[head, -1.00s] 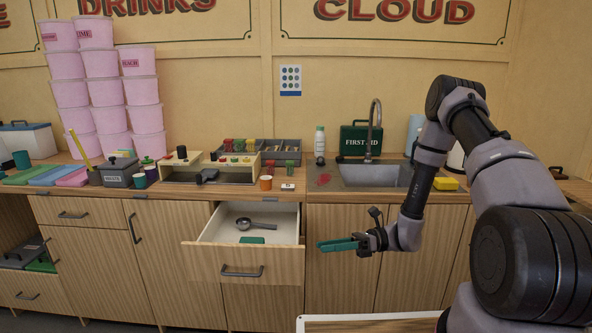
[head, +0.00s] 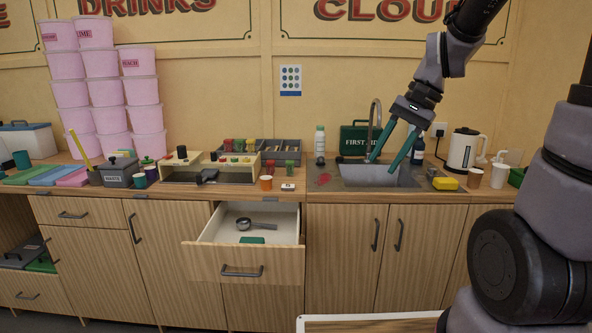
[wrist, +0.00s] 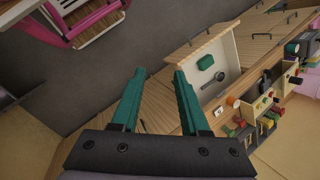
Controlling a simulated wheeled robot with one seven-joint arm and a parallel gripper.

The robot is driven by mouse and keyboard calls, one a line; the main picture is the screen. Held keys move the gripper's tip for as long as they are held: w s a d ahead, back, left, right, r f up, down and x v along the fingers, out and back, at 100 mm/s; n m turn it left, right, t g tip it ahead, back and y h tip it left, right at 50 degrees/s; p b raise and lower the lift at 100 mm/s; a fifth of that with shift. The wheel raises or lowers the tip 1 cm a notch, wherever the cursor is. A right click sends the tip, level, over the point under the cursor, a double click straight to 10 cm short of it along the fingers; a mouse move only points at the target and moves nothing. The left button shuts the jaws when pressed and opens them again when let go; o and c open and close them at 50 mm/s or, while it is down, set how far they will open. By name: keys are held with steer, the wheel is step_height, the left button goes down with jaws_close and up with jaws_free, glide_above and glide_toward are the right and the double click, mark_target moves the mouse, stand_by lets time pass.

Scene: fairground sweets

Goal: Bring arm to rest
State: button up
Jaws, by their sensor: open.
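My gripper (head: 388,160) is raised in front of the sink in the head view, with its two green fingers spread apart and pointing down. The same gripper shows in the wrist view (wrist: 160,85), with nothing between its fingers. My arm reaches up out of the top of the head view and comes down to the gripper from the upper right. The gripper touches nothing that I can see.
An open drawer (head: 241,264) juts out from the counter; it holds a metal scoop (head: 256,224) and a green item (head: 250,240). The sink (head: 352,180), a kettle (head: 462,150), a yellow sponge (head: 445,183) and a first aid box (head: 357,140) line the right counter. Pink tubs (head: 108,92) are stacked left.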

steer(key=s+d+r+n+t+h, duration=0.1)
steer(key=s+d+r+t, duration=0.1)
steer(key=r, duration=0.3)
steer(key=s+d+r+n+t+h, duration=0.1)
steer(key=s+d+r+t+h, duration=0.1)
steer(key=s+d+r+t, duration=0.1)
step_height(320, 180, up, 3)
steer(key=shift+s+d+f+n+t, duration=0.15)
steer(key=shift+s+d+n+t, duration=0.2)
steer(key=shift+s+t, duration=0.55)
